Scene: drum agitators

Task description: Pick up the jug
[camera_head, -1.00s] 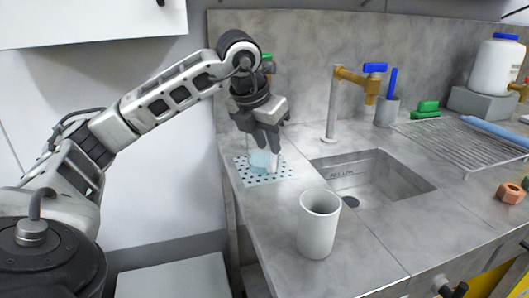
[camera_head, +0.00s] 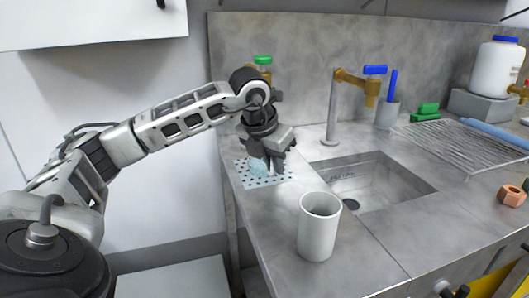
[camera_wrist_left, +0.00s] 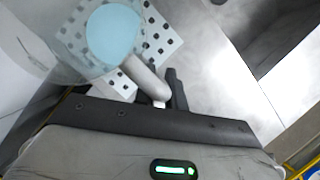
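The jug (camera_head: 258,166) is clear with a light blue patch in it. It stands on a white mat with dark holes (camera_head: 284,180) at the left end of the counter. In the left wrist view the jug (camera_wrist_left: 113,35) is at the upper left, and its pale handle (camera_wrist_left: 146,78) points toward my gripper. My left gripper (camera_head: 268,158) is down at the jug, partly covering it in the head view. One dark finger (camera_wrist_left: 176,90) shows right beside the handle. The other is not clearly seen, so I cannot tell whether it grips. My right gripper is out of view.
A white cup (camera_head: 319,228) stands on the front of the counter. A sink (camera_head: 375,183) with a tap (camera_head: 333,110) is to the right of the mat. A wire rack (camera_head: 462,145) lies farther right. A green-topped valve (camera_head: 262,61) is behind my wrist.

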